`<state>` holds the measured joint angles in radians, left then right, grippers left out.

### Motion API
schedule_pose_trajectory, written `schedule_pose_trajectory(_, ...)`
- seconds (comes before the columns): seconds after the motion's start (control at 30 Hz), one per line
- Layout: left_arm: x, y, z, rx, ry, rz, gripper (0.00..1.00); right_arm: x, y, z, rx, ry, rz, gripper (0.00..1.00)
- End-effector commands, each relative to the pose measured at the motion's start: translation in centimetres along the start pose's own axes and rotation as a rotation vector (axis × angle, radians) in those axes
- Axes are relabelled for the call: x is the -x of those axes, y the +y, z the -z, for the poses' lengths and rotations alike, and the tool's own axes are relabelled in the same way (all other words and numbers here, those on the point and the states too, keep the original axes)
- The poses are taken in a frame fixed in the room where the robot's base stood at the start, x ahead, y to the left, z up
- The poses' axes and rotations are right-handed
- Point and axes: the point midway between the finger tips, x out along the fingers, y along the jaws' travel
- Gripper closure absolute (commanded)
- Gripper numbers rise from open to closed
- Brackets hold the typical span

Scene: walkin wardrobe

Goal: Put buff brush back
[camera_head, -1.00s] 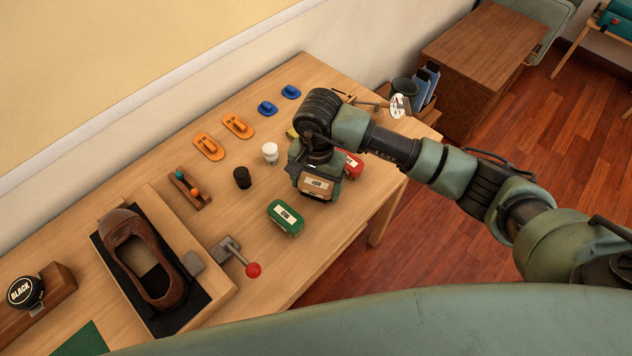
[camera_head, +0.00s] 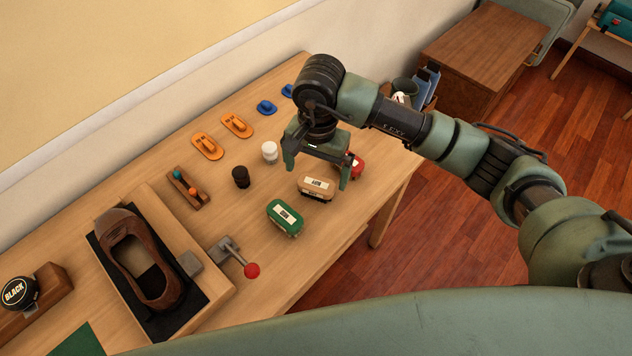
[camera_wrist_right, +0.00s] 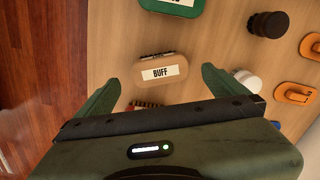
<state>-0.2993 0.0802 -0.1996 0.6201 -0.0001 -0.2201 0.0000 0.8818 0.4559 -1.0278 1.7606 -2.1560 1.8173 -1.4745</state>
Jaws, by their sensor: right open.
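The buff brush (camera_head: 315,188), a tan-topped block with a white label, stands on the table between a green brush and a red brush. It also shows in the right wrist view (camera_wrist_right: 163,71), where its label reads BUFF. My right gripper (camera_head: 315,172) is open and empty, above and just behind the buff brush, apart from it. In the right wrist view its two fingers (camera_wrist_right: 160,92) are spread wide, with the brush beyond their tips. My left gripper is not in view.
The green brush (camera_head: 285,217) and red brush (camera_head: 356,166) flank the buff brush. A black bottle (camera_head: 241,177) and white bottle (camera_head: 270,152) stand behind. A brown shoe (camera_head: 143,260) lies in a tray beside a red-knobbed lever (camera_head: 251,270). The table's front edge is close.

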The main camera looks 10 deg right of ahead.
Motion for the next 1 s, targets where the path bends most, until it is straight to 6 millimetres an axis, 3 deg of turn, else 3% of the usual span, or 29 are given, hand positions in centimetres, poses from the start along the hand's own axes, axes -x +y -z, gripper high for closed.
schedule_pose_trajectory(0.2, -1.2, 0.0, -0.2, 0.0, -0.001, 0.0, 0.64, 4.2, 0.0, 0.1, 0.0, 0.004, 0.002, 0.0)
schedule_pose_trajectory(0.4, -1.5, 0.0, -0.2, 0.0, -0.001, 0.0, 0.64, 6.1, 0.0, 0.0, -0.001, 0.001, 0.0, 0.0)
schedule_pose_trajectory(0.9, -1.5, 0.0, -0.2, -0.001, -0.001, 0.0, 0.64, 6.3, 0.0, 0.0, -0.001, 0.0, -0.001, 0.0)
schedule_pose_trajectory(1.0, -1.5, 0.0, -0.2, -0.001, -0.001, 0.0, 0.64, 6.0, -0.5, -0.8, -0.004, -0.03, 0.022, 0.0)
